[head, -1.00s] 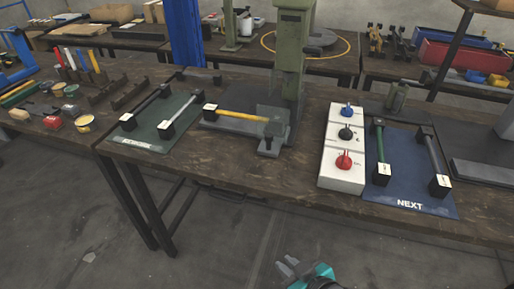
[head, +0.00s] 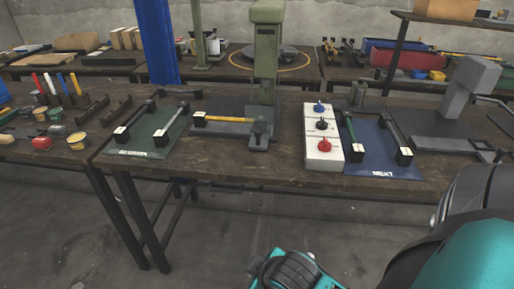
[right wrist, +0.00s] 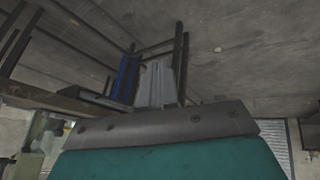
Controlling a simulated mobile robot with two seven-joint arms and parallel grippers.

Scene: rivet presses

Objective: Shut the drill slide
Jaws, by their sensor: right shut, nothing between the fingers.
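Nothing in these frames is clearly marked as the drill slide, and I cannot tell which part it is. A green upright machine (head: 265,65) stands on the bench, with a yellow-handled bar (head: 230,119) in front of it. My left gripper is not in view.
The wooden bench (head: 265,174) carries a white control box (head: 322,157) with three knobs, a blue mat (head: 378,168) and a green mat (head: 136,153). Small tools and pots crowd the left end. The concrete floor (head: 205,240) before the bench looks clear.

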